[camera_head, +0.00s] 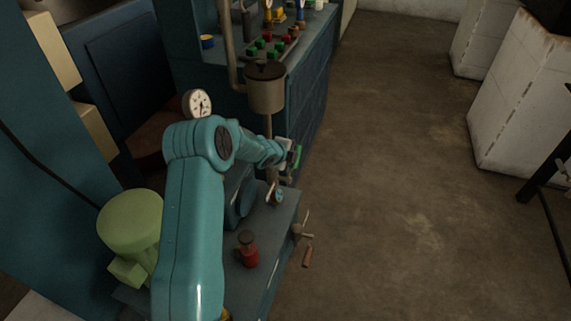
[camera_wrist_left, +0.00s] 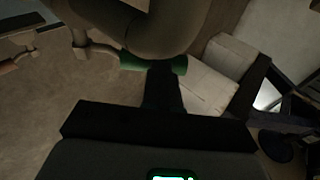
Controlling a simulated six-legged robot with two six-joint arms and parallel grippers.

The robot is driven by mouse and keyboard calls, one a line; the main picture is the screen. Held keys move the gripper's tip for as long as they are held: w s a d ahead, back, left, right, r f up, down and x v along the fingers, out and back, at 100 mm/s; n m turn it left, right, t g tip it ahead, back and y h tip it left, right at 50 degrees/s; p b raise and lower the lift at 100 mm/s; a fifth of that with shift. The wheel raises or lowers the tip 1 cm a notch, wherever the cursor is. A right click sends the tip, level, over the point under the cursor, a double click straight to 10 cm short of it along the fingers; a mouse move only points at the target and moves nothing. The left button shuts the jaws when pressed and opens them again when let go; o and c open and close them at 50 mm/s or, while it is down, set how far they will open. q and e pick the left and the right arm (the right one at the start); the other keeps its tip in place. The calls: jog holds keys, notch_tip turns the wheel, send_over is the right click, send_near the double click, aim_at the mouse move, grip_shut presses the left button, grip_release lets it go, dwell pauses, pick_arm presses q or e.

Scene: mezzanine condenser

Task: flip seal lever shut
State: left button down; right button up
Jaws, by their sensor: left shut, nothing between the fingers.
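A green-handled lever (camera_head: 297,157), which I take to be the seal lever, is at the right side of the teal machine, below a grey cylindrical pot. My left arm comes in from the left and reaches over the machine to it. My left gripper (camera_head: 289,148) is at the lever, small and partly hidden. In the left wrist view the green handle (camera_wrist_left: 132,61) lies crosswise under a rounded beige pipe body (camera_wrist_left: 155,28). The dark shut fingers (camera_wrist_left: 163,88) overlap its middle; I cannot tell if they touch it. My right gripper is not in view.
The grey pot (camera_head: 265,90) hangs above the lever, with a control panel (camera_head: 275,45) behind. A dial gauge (camera_head: 199,103), a red valve (camera_head: 248,250), a crank with a brown handle (camera_head: 307,256) and a green motor (camera_head: 130,222) are nearby.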

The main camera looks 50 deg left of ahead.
pick_arm(q)
jog(key=w+f+p, duration=0.1)
jog(key=w+a+p, duration=0.1)
jog(key=p, duration=0.1)
jog(key=w+a+f+p, duration=0.1)
jog(key=w+p, duration=0.1)
jog(key=shift+w+a+f, duration=0.1)
jog(key=shift+a+f, duration=0.1)
jog(key=shift+f, duration=0.15)
jog(key=shift+w+a+f, duration=0.25)
jog(key=shift+w+f, duration=0.15)
jog(key=shift+f, duration=0.35)
jog(key=shift+w+a+f, duration=0.2)
jog(key=shift+w+f, duration=0.2)
jog(key=shift+f, duration=0.35)
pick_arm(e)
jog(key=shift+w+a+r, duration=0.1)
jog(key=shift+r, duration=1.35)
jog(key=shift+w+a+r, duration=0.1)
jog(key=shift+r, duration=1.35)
